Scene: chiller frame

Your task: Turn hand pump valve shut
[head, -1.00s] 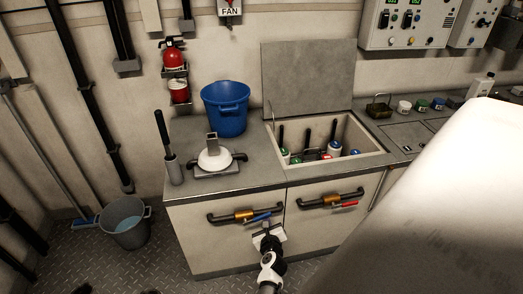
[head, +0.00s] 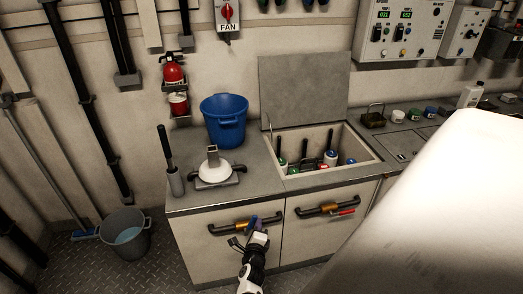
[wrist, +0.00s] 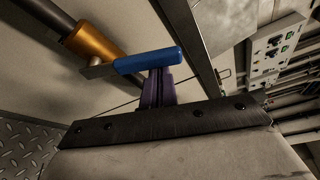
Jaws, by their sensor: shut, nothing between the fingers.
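A valve with a brass body (head: 243,225) and a blue lever (wrist: 148,60) sits on the dark pipe across the left cabinet front. The lever sticks out at an angle to the pipe in the wrist view. My gripper (head: 256,226) is at this lever, in front of the cabinet. In the wrist view its purple fingers (wrist: 156,86) are shut with nothing between them. Their tips overlap the lower side of the lever; I cannot tell whether they touch. In the head view the fingers partly hide the lever. A black-handled upright cylinder (head: 174,180), perhaps the hand pump, stands on the counter's left end.
A second valve with a red lever (head: 343,212) is on the right cabinet front. The counter holds a blue bucket (head: 225,122) and an open well (head: 365,161). A grey bucket (head: 125,236) stands on the floor at left. My white arm covers the lower right.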

